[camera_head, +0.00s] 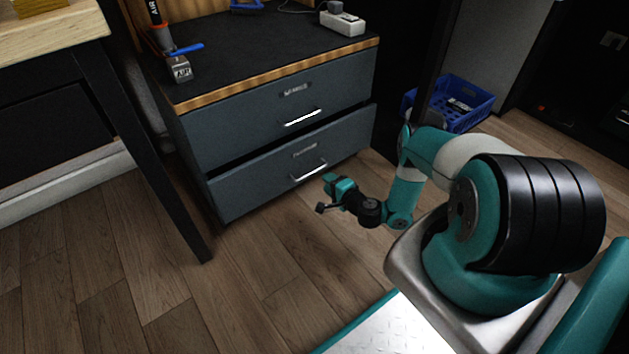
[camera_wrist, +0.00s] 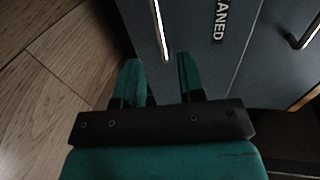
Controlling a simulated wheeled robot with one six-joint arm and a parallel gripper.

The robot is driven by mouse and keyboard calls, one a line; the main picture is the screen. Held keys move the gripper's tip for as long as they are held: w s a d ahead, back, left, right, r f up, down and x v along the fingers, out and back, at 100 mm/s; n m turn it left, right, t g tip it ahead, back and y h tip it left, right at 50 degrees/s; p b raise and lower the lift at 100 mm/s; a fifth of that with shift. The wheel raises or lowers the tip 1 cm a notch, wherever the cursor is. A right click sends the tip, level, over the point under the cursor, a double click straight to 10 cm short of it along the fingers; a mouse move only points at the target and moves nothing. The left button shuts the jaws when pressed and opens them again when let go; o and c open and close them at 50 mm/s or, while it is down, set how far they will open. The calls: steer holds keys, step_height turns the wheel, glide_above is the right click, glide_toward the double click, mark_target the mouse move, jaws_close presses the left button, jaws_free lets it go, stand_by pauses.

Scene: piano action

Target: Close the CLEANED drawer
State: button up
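The CLEANED drawer (camera_head: 262,177) is the lower grey front of the cabinet. It stands a little open, with a dark gap above its front edge. Its label (camera_wrist: 220,20) partly reads "ANED" in the wrist view. Its bar handle (camera_head: 308,170) is silver and also shows in the wrist view (camera_wrist: 160,32). My gripper (camera_head: 323,194) is just in front of and below the handle in the head view. In the wrist view my gripper (camera_wrist: 158,66) has its two green fingers apart and empty, with the handle's end just beyond the fingertips. Contact cannot be told.
The upper drawer (camera_head: 240,119) looks shut and has its own handle (camera_head: 302,117). A power strip (camera_head: 342,20) and tools lie on the cabinet top. A table leg (camera_head: 160,165) stands at left and a blue crate (camera_head: 462,103) at right. The wooden floor in front is clear.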

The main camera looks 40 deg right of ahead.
mark_target(314, 171)
steer(key=shift+b+x, duration=4.35)
steer(key=shift+b, duration=2.35)
jaws_close()
steer(key=shift+w, duration=0.1)
